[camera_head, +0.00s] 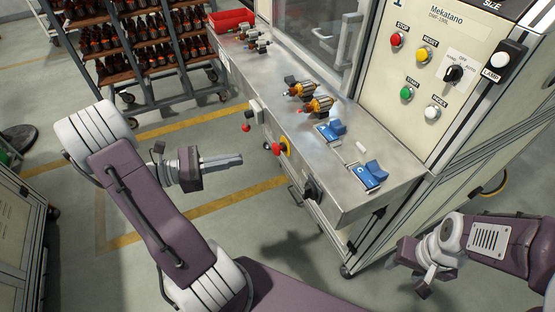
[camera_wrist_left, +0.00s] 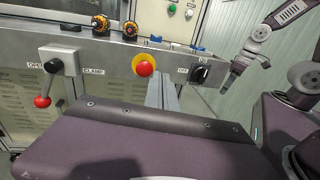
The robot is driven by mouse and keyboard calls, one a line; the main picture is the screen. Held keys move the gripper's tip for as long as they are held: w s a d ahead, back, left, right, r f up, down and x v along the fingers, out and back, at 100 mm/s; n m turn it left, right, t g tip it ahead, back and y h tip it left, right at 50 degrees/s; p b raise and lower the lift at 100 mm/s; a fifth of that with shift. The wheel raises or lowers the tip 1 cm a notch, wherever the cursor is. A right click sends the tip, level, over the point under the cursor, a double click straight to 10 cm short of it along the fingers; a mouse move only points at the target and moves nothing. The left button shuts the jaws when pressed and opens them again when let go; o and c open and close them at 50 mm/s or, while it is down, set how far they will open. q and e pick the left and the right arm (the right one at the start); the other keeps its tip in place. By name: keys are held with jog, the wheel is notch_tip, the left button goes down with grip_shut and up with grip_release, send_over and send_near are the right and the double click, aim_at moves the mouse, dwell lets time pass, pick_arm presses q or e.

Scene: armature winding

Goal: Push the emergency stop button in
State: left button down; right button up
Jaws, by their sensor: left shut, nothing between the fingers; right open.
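The emergency stop button (camera_head: 277,149) is a red mushroom head on a yellow ring, on the front face of the steel bench. In the left wrist view the button (camera_wrist_left: 145,69) is near the upper middle, just above and left of my finger tips. My left gripper (camera_head: 240,159) is shut and empty, its fingers pointing toward the bench front, with a gap between tips and button in the head view. It also shows in the left wrist view (camera_wrist_left: 161,85). My right gripper (camera_head: 419,287) is open and empty, low at the right, away from the button.
A red-knobbed clamp lever (camera_head: 247,121) is left of the button and a black rotary switch (camera_head: 312,189) right of it. Armatures (camera_head: 320,105) and blue holders (camera_head: 369,178) are on the bench top (camera_head: 345,188). The control panel (camera_head: 433,75) stands behind. Floor before the bench is clear.

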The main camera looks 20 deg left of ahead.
pick_arm(q)
jog(key=s+a+f+n+t+y+b, duration=0.1)
jog(key=s+a+f+n+t+y, duration=0.1)
jog(key=s+a+f, duration=0.1)
send_near(274, 150)
jog(key=x, duration=0.6)
jog(key=shift+w+d+f, duration=0.15)
jog(key=shift+w+f, duration=0.2)
jog(key=shift+w, duration=0.05)
pick_arm(e)
jog(key=f, duration=0.2)
jog(key=shift+s+d+f, duration=0.15)
jog(key=shift+d+f, duration=0.05)
jog(key=shift+f, duration=0.1)
jog(key=shift+r, duration=0.1)
